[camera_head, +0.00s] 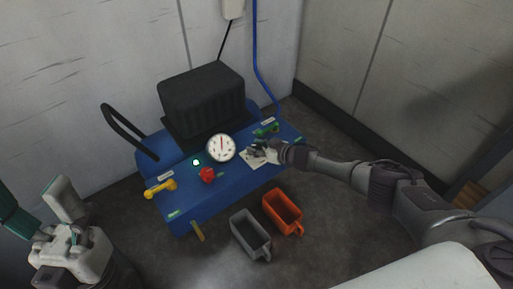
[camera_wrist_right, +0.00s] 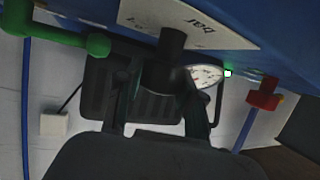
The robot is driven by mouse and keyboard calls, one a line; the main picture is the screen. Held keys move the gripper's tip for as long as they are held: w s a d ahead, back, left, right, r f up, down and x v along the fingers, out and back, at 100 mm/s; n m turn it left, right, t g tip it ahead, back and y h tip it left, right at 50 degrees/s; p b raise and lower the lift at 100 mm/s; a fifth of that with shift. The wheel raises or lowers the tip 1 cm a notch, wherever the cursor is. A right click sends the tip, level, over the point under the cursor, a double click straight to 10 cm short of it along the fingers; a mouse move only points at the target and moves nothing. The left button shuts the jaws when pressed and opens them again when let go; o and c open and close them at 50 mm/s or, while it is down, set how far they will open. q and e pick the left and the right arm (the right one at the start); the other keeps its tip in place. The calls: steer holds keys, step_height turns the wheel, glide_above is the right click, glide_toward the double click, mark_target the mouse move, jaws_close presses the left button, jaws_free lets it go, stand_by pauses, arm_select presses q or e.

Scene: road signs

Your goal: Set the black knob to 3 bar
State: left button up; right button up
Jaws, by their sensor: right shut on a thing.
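The blue machine (camera_head: 190,205) carries a round white gauge (camera_head: 221,148) with a red needle pointing roughly up; its numbers are too small to read. My right gripper (camera_head: 266,153) is at a white scale plate (camera_head: 254,160) right of the gauge. In the right wrist view its fingers (camera_wrist_right: 160,110) are shut around the black knob (camera_wrist_right: 168,55), which stands out from the plate marked "bar" (camera_wrist_right: 205,28). The knob's pointer is hidden, so its setting cannot be told. My left gripper (camera_head: 62,215) is at the lower left, away from the machine; its jaw opening is unclear.
A red knob (camera_head: 207,175), a yellow handle (camera_head: 160,188) and a green handle (camera_head: 266,129) are on the machine, with a lit green lamp (camera_head: 196,162). A grey bin (camera_head: 250,236) and an orange bin (camera_head: 283,211) stand in front. A blue hose (camera_head: 256,60) runs up the wall.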

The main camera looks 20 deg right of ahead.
steer(key=shift+d, duration=0.1)
steer(key=o, duration=1.2)
steer(key=shift+c, duration=0.2)
